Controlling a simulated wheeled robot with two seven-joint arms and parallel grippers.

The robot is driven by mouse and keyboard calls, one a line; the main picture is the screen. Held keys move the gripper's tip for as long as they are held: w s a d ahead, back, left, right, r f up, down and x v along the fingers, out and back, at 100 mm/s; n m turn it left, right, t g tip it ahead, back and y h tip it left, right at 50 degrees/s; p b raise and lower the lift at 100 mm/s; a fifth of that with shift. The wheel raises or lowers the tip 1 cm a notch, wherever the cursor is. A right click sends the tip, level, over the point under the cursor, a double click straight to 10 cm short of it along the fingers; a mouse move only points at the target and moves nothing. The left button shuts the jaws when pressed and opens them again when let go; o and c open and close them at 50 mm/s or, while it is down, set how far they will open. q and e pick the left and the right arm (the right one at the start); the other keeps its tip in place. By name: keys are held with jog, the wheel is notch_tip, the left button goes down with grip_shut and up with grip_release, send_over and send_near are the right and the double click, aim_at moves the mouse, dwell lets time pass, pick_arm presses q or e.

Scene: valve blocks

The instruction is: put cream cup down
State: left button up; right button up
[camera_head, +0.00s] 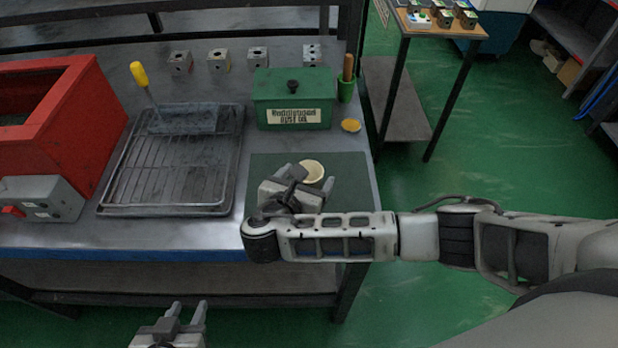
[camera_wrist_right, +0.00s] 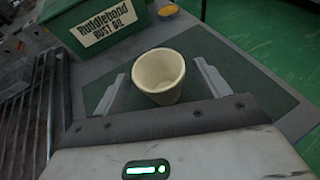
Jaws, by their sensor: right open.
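The cream cup (camera_head: 313,171) stands upright on the dark green mat (camera_head: 350,196) on the workbench. In the right wrist view the cup (camera_wrist_right: 159,77) is between the two fingers of my right gripper (camera_wrist_right: 160,80), with a visible gap on each side. My right gripper (camera_head: 300,177) is open, and its hand partly covers the mat in the head view. My left gripper (camera_head: 188,310) is low at the bottom of the head view, in front of the bench, with its two fingers apart and nothing between them.
A green lidded box (camera_head: 292,98) stands behind the mat, with a green holder (camera_head: 346,88) and yellow lid-like disc (camera_head: 351,125) beside it. A wire rack tray (camera_head: 165,205) and red box (camera_head: 50,130) are to the left. Several metal blocks (camera_head: 219,60) stand at the back.

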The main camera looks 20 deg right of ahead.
jog(key=shift+x, duration=1)
jog(key=shift+c, duration=0.3)
jog(key=c, duration=1.1)
jog(key=shift+o, duration=0.2)
